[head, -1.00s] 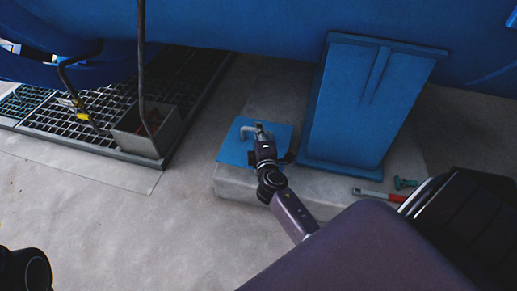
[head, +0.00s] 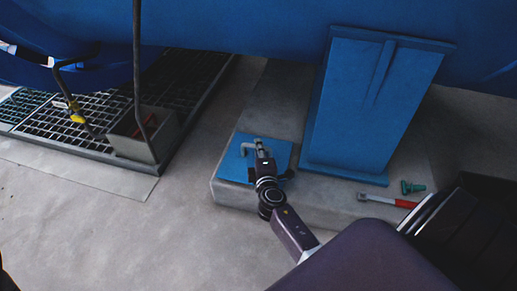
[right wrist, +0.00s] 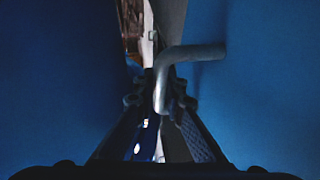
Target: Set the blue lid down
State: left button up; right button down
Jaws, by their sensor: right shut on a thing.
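The blue lid (head: 283,155) is a flat square plate with a bent grey metal handle (head: 246,147). In the head view it lies flat over the left end of the concrete plinth (head: 232,194); I cannot tell whether it touches the plinth or hangs just above it. My right gripper (head: 263,153) is shut on the handle. In the right wrist view the handle (right wrist: 195,52) sits at the fingers (right wrist: 162,100), and the blue lid (right wrist: 265,115) fills the right side. My left gripper is not in view.
A blue support leg (head: 365,105) stands on the plinth, right of the lid. A red-handled tool (head: 385,199) and a green fitting (head: 412,187) lie at the right. A metal box (head: 132,147) stands on the floor grating (head: 75,138) at the left. Bare floor lies in front.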

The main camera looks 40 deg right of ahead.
jog(key=shift+r, duration=0.2)
jog(key=shift+f, duration=0.1)
jog(key=c, duration=2.3)
grip_release()
jog(key=shift+f, duration=0.15)
jog(key=shift+c, duration=0.2)
jog(key=o, duration=0.4)
jog(key=shift+c, duration=0.2)
